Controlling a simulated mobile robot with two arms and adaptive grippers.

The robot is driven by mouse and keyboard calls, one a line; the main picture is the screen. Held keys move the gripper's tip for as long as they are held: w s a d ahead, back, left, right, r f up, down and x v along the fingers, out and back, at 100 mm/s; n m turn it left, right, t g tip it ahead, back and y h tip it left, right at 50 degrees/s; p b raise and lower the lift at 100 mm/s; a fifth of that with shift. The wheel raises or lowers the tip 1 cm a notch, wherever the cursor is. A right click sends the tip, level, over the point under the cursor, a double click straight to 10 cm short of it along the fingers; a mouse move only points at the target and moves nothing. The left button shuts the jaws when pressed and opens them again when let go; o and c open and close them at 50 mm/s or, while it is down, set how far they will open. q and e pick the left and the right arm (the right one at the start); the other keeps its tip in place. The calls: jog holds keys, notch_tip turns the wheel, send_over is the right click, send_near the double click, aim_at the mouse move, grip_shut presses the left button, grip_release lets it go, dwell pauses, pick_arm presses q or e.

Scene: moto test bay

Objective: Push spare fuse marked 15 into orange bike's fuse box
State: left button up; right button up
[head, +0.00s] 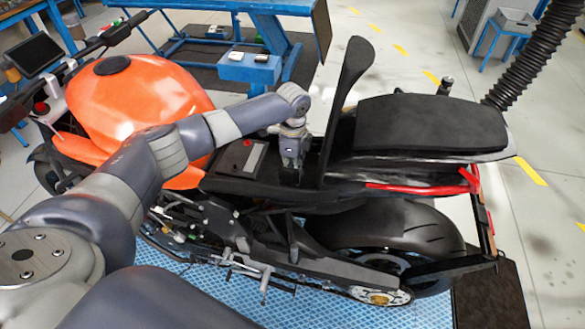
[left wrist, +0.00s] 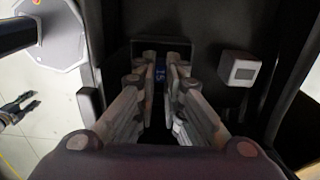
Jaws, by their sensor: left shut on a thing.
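The orange bike (head: 130,100) stands side-on with its seat (head: 430,125) at the right. An upright black panel (head: 345,100) rises beside the opened area under the seat. My left gripper (head: 291,176) points down into that area. In the left wrist view its two fingers (left wrist: 159,85) are shut on a small blue fuse (left wrist: 159,72) marked 15. A dark rectangular frame (left wrist: 139,45) surrounds the fingertips, likely the fuse box. The fuse's lower end is hidden, so how deep it sits cannot be told.
A pale square block (left wrist: 240,70) sits to the right of the fingers in the left wrist view. A black box with a light label (head: 245,158) lies left of the gripper. A blue workbench (head: 235,40) stands behind. A ribbed black hose (head: 530,55) hangs at the right.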

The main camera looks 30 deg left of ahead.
pick_arm(q)
jog(key=shift+p, duration=0.35)
dwell(0.3)
jog(key=shift+f+b, duration=0.35)
jog(key=shift+f, duration=0.25)
dwell(0.4)
jog(key=o, duration=0.8)
jog(key=shift+c, duration=0.2)
jog(key=shift+f, duration=0.1)
notch_tip(320, 180, up, 12)
dwell(0.5)
